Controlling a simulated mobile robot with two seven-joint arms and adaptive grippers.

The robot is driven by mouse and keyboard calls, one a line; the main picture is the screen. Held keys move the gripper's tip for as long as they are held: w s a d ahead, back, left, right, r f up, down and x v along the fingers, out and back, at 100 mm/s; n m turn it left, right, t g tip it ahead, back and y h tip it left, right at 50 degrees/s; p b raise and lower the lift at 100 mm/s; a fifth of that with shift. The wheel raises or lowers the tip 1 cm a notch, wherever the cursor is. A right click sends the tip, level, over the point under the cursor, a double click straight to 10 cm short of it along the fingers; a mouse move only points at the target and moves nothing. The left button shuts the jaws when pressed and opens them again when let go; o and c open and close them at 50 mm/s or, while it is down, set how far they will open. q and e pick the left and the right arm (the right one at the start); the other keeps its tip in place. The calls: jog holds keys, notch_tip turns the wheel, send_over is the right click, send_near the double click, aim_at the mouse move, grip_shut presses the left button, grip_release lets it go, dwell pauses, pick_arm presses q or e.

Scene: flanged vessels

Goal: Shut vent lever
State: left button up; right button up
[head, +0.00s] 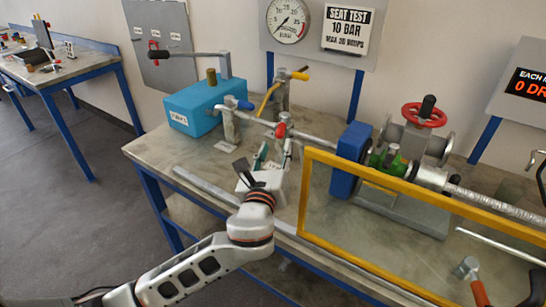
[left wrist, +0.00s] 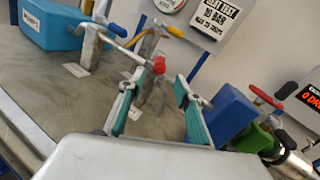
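A red-tipped lever (head: 281,130) sits on the metal pipe run above the bench; I cannot read a label naming it the vent lever. It also shows in the left wrist view (left wrist: 159,65), beyond and between my fingers. My left gripper (head: 262,160) is just in front of and below it, over the bench. In the left wrist view my left gripper (left wrist: 158,105) has its two green-padded fingers wide apart with nothing between the pads. Other levers on the same piping are a blue-handled one (head: 243,104) and a yellow-handled one (head: 299,75).
A teal box (head: 207,106) stands left of the piping. A blue block (head: 350,160) and a red handwheel (head: 424,114) stand to the right. A yellow frame (head: 375,177) rises close right of my left gripper. The left front of the bench (head: 160,150) is clear.

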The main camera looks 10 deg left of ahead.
pick_arm(q)
jog(key=s, duration=0.3)
jog(key=shift+s, duration=0.15)
jog(key=shift+c, duration=0.3)
